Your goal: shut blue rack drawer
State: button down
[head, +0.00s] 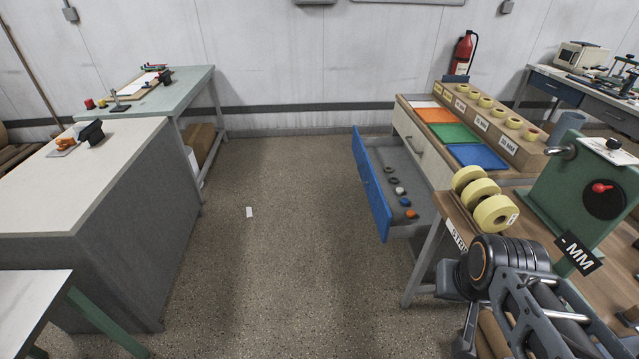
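The blue rack drawer (371,184) stands pulled well out to the left from under the right-hand bench, its blue front jutting into the aisle. Its grey inside (388,158) shows two dark rings (391,175) and a few small round pieces in white, blue and orange (411,214). A cream drawer front (409,135) beside it sits flush in the bench. My gripper's fingers cannot be made out in the head view. Dark, jointed parts that look like my arm fill the lower right corner, apart from the drawer.
Orange, green and blue sheets (478,156) and tape rolls (486,201) lie on the right bench. A green machine (572,192) stands nearer. A grey cabinet (115,225) lines the left. The speckled aisle floor (290,230) is clear but for a white scrap (249,212).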

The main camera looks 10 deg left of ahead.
aim_at(371, 154)
jog(key=u, duration=0.3)
jog(key=i, duration=0.75)
jog(key=u, duration=0.45)
jog(key=i, duration=2.2)
jog(key=u, duration=0.55)
